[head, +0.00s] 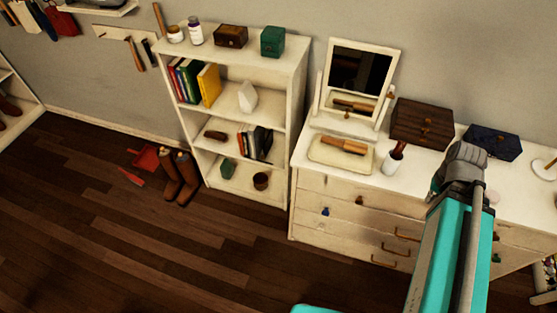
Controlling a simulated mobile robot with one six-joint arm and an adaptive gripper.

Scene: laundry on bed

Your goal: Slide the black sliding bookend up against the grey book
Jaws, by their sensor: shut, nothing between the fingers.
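A short row of books stands on the middle shelf of the white bookcase (292,150). Its right part is dark, with a grey-looking book (256,143) and a black upright shape (267,145) at the right end, which looks like the black bookend. They are small and dim, so I cannot tell whether they touch. My teal arm rises over the dresser at the right and ends in a grey joint. No gripper fingers show in this view. The arm is well to the right of the bookcase.
Coloured books and a white block (248,97) stand on the shelf above. A dark object (215,135) lies left of the row. A dresser (310,205) with a mirror (360,72) stands to the right. Boots (180,178) stand on the floor; the floor in front is clear.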

